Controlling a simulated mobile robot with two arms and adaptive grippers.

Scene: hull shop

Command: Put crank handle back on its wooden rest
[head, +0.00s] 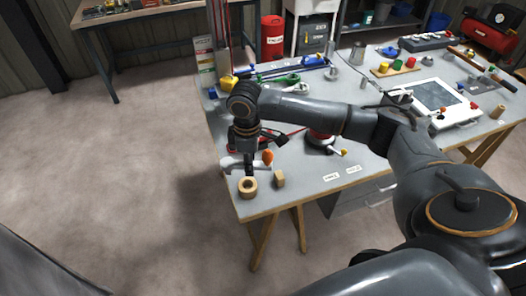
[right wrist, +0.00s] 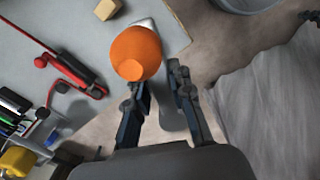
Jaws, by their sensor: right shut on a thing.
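The crank handle has an orange knob (head: 267,157) and a pale metal arm (head: 232,162). My right gripper (head: 249,168) points down at the near left corner of the bench and is shut on the crank handle. In the right wrist view the orange knob (right wrist: 137,52) is large in front of the fingers (right wrist: 160,88), with the pale arm between and behind them. A wooden ring (head: 247,188) and a small wooden block (head: 279,179) stand just nearer than the gripper; I cannot tell which is the rest. My left gripper is not in view.
The bench (head: 310,205) has its left edge close to the gripper. A red clamp-like tool (right wrist: 65,75) lies beside it. A red round-based tool (head: 320,137) stands to the right under my arm. Labels (head: 342,174) lie on the clear front strip.

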